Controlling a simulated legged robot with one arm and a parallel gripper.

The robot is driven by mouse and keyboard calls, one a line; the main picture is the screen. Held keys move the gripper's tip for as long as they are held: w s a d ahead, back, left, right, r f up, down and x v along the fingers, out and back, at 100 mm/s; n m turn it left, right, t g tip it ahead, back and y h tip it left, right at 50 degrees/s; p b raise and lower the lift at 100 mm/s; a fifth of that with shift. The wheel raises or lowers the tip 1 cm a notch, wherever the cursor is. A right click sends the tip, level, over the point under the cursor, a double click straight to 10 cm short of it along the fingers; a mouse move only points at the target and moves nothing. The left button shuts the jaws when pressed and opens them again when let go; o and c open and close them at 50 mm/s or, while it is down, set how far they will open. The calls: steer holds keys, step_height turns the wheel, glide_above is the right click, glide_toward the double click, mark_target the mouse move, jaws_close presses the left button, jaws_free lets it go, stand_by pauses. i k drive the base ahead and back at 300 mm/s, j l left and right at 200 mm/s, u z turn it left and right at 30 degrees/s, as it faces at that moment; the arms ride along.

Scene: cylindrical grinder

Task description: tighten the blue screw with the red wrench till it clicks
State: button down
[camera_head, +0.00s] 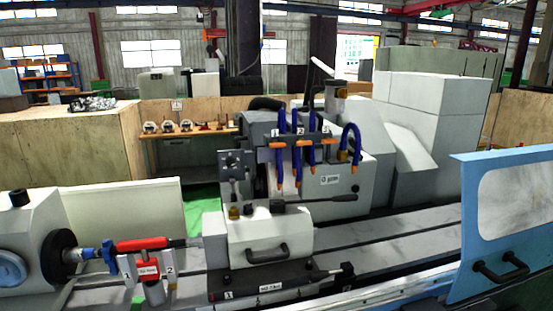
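A red-handled tool (142,244), which looks like the red wrench, lies roughly level across the left front of the grinder. Its thin metal shaft points right towards the grey block. Just left of the handle is a blue part (109,257). A smaller blue piece (84,254) sits between it and the black disc (59,257) on the workhead; it may be the blue screw, but it is too small to tell. A grey piece with a red label (147,271) and the numbers 1 and 2 is below the handle. My gripper is not in view.
A light grey block with a black handle (267,253) stands on the machine bed (395,238). Blue coolant hoses (297,160) hang behind it. A blue door (510,225) with a black handle stands at the right. Wooden panels (65,150) enclose the back.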

mark_target(147, 268)
steer(key=u, duration=1.3)
